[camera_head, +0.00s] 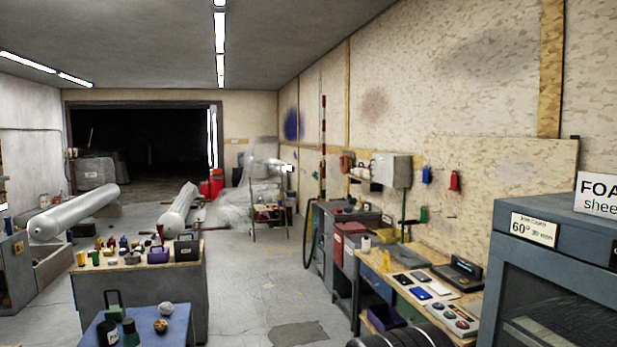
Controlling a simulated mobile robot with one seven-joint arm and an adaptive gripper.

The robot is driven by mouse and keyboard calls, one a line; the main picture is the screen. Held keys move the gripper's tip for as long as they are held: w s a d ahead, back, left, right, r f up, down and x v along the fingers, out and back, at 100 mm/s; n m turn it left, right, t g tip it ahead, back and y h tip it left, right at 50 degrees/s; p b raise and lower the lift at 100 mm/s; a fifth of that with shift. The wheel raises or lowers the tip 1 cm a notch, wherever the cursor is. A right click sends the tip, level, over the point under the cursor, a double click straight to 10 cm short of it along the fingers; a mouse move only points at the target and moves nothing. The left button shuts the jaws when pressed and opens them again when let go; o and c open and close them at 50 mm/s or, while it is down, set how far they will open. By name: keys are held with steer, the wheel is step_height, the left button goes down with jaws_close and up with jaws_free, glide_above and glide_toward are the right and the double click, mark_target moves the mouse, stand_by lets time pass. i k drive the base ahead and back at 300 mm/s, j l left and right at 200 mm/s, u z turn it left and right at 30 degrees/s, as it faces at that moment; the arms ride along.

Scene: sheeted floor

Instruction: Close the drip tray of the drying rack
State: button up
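I cannot pick out a drying rack or its drip tray with certainty. A large grey cabinet (489,275) with a dark glazed front stands at the right edge, cut off by the frame. It carries a label reading "60° 20 min", and pale slanted lines show dimly behind the glass. Far back, a small thin-legged stand (270,217) holds small items; its details are too small to read. No tray is clearly seen open or shut. My gripper is not seen in the head view.
A wooden-topped workbench (416,264) with tools runs along the right wall. A blue table (174,326) with bottles and balls is front left, before a cluttered bench (135,262). Silver cylinders (75,213) lie further back. The middle floor (268,285) is clear.

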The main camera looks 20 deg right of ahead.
mark_target(411, 260)
steer(key=z, duration=1.35)
